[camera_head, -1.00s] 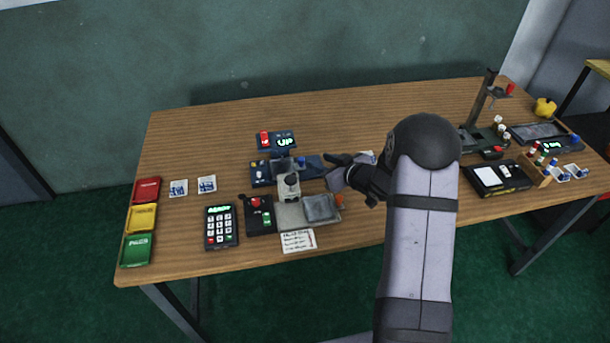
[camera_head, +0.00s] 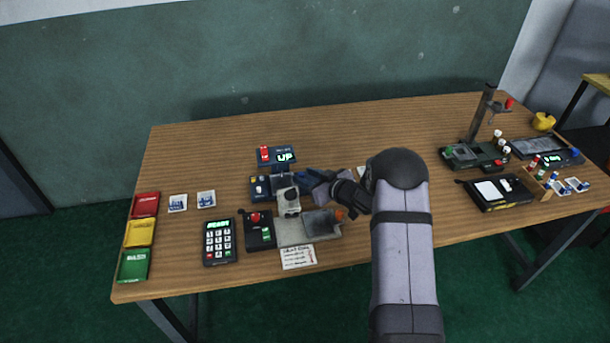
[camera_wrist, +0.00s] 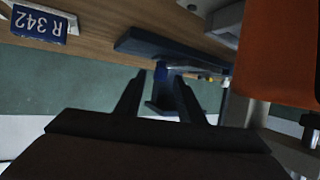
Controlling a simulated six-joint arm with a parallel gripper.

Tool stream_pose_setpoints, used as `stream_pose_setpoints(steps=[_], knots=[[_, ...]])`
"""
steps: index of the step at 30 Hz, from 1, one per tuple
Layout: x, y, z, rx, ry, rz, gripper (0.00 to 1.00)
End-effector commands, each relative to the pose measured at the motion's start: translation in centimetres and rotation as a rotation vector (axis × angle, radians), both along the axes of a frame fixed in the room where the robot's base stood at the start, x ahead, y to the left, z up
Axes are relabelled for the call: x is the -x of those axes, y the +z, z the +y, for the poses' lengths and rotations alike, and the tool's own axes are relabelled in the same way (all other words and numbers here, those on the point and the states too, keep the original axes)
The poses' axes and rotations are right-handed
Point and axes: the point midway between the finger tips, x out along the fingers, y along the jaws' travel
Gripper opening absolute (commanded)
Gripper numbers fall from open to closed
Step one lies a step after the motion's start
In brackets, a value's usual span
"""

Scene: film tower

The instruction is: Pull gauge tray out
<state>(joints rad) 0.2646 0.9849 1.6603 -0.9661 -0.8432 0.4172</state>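The gauge tray looks to be the shallow grey tray (camera_head: 322,223) on the front right of the grey gauge device (camera_head: 288,228). A small orange piece (camera_head: 340,214) sits at its right end. A large orange surface (camera_wrist: 280,45), probably that piece, fills the upper right of the wrist view. My gripper (camera_head: 314,180) is just behind the tray, pointing left over the blue device. In the wrist view my gripper (camera_wrist: 160,88) is open, with its dark fingers apart. A blue part shows between and beyond the fingers; contact cannot be told. The orange piece is outside the fingers.
A blue device (camera_head: 262,188) with an "UP" display (camera_head: 285,156) stands behind. A keypad (camera_head: 219,242) and a red-button box (camera_head: 258,230) stand left. A paper note (camera_head: 298,257) lies in front. The table's middle back is clear.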

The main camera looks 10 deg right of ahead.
Motion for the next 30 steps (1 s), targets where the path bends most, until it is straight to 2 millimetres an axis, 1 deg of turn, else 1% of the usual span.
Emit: stream_pose_setpoints(steps=[6, 14, 15, 17, 18, 19, 23, 25, 28, 30], knots=[[-0.8, -0.4, 0.4, 0.0, -0.001, 0.0, 0.35], [-0.9, -0.4, 0.4, 0.0, -0.001, 0.0, 0.35], [-0.9, -0.4, 0.4, 0.0, -0.001, 0.0, 0.26], [-0.9, -0.4, 0.4, 0.0, -0.001, 0.0, 0.11], [-0.9, -0.4, 0.4, 0.0, -0.001, 0.0, 0.02], [-0.8, -0.4, 0.4, 0.0, -0.001, 0.0, 0.0], [-0.9, -0.4, 0.4, 0.0, -0.001, 0.0, 0.0], [-0.9, -0.4, -0.1, 0.001, -0.002, 0.0, 0.0], [-0.9, -0.3, -1.9, 0.002, -0.005, -0.001, 0.0], [-0.9, -0.3, -3.6, 0.001, -0.007, -0.002, 0.0]])
